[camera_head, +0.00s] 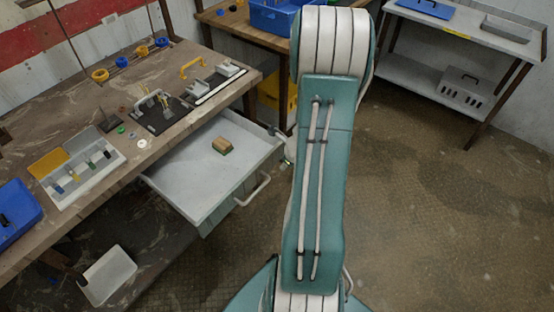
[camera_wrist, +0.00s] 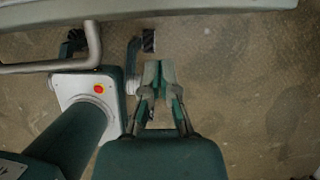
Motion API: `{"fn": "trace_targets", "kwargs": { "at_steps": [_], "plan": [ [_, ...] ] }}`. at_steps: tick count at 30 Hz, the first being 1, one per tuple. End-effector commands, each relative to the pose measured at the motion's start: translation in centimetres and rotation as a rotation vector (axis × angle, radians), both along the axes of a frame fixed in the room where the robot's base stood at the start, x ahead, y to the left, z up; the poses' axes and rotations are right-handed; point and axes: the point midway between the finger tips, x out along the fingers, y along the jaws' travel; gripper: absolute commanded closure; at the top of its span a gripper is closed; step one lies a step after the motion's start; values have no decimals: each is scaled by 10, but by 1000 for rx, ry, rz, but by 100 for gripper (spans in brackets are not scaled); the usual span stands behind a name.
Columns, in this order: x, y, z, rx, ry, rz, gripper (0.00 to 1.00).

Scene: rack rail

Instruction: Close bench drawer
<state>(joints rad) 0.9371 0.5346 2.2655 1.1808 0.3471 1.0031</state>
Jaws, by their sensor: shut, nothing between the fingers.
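The bench drawer (camera_head: 190,190) is pulled well out from under the wooden workbench in the head view. It is a pale grey open tray with a bar handle (camera_head: 252,190) on its front. A small wooden-looking block (camera_head: 222,145) lies inside it. In the wrist view the drawer's edge (camera_wrist: 200,6) runs along the top, and the bent grey handle (camera_wrist: 50,66) shows at upper left. My gripper (camera_wrist: 159,72) is shut and empty, to the right of the handle and apart from it in the picture. In the head view my arm mostly hides the gripper.
A white tray (camera_head: 108,275) sits low beneath. A metal shelf table (camera_head: 460,25) stands at back right. Floor at right is clear.

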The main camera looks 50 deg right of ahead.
Motion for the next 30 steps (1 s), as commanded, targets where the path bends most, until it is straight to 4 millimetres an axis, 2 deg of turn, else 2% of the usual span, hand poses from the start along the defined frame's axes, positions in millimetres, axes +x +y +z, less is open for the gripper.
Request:
{"fn": "trace_targets", "kwargs": {
  "at_steps": [1,6,23,26,30],
  "plan": [
    [10,1,1,-5,-3,7,100],
    [27,2,2,-4,-2,4,100],
    [36,2,2,-3,-3,3,100],
    [45,3,2,-3,-3,4,100],
    [68,5,2,-4,-3,8,100]
  ]
}}
